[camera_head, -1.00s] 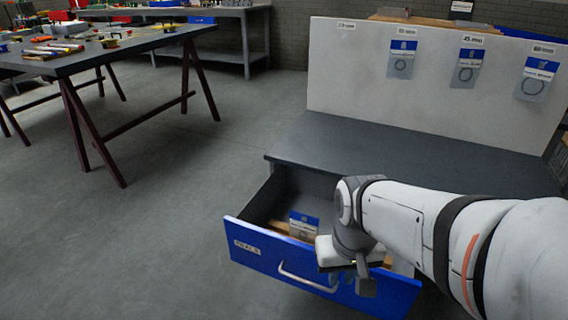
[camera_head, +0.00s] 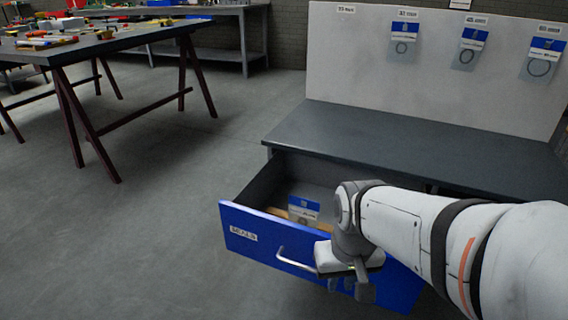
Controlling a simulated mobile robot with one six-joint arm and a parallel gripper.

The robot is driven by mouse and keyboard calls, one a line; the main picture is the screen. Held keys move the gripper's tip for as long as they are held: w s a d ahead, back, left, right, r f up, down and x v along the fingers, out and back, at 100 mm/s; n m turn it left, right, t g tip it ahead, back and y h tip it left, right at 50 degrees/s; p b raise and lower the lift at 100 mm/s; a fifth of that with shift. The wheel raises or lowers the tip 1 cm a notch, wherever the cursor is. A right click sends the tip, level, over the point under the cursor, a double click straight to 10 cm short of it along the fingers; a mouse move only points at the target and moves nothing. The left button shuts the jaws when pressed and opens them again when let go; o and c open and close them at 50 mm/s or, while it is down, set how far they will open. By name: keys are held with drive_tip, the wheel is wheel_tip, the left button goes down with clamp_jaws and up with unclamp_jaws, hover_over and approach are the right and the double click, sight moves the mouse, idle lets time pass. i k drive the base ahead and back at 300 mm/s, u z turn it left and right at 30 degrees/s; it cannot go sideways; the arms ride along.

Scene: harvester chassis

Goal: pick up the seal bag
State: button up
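A seal bag (camera_head: 303,208) with a blue and white label lies in the open blue drawer (camera_head: 250,240), which is labelled SEALS. Similar seal bags hang on the white board behind: one at left (camera_head: 403,42), one in the middle (camera_head: 470,50) and one at right (camera_head: 541,62). My gripper (camera_head: 351,288) points down at the drawer front, right of and nearer than the bag in the drawer. It appears apart from that bag. Its fingertips are small and dark against the blue front, so its opening is unclear. My arm hides the right part of the drawer.
A dark grey bench top (camera_head: 400,150) extends above and behind the drawer. The drawer's metal handle (camera_head: 295,262) sticks out beside my gripper. A work table (camera_head: 110,42) with tools stands at the left. The floor between is clear.

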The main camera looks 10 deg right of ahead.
sight(308, 215)
drive_tip(key=z, duration=2.5)
drive_tip(key=k, duration=1.45)
drive_tip(key=u, duration=1)
drive_tip(key=i, duration=1)
